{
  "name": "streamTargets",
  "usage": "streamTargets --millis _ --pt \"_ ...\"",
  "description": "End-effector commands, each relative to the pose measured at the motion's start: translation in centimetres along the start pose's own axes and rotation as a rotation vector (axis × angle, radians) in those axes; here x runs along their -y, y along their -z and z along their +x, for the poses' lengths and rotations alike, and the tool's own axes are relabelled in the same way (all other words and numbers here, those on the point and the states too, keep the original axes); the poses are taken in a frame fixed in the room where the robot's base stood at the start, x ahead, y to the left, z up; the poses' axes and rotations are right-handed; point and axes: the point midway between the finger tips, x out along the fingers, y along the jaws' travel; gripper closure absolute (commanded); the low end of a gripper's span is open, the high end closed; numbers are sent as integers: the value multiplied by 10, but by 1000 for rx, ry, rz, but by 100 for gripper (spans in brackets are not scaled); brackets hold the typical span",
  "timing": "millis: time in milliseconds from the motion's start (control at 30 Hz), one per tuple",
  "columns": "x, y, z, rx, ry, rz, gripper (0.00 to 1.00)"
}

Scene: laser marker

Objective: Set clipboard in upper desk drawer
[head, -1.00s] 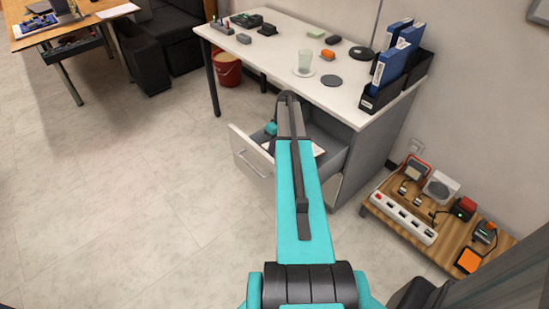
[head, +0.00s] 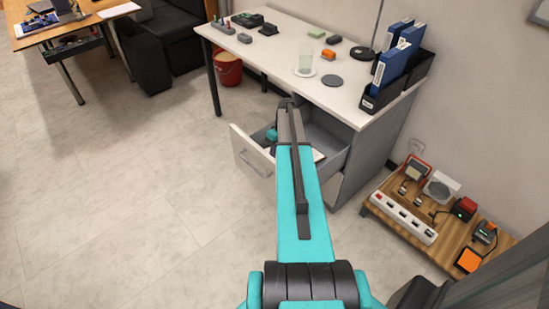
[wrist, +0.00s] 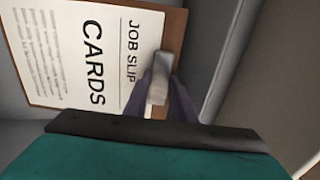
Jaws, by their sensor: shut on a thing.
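The clipboard (wrist: 125,60) has a brown board and a white sheet reading "JOB SLIP CARDS", with a metal clip at its right end in the wrist view. My gripper (wrist: 160,98) is shut on that clip end. Grey drawer walls surround the clipboard; I cannot tell whether it touches the drawer floor. In the head view the upper desk drawer (head: 252,152) is pulled open, and a small pale edge of the clipboard (head: 318,155) shows right of my arm. My arm hides most of the clipboard and the fingers there.
A low wooden stand (head: 395,212) with a power strip is at right. The floor at left is clear.

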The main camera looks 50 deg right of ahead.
Motion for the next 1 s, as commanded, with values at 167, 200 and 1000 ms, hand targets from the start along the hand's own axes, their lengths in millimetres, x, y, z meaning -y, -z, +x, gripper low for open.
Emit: streamTargets --millis 167,200,1000 --pt "-1 0 1 0 0 1 60" --pt "-1 0 1 0 0 1 58" --pt "-1 0 -40 -2 -1 2 58"
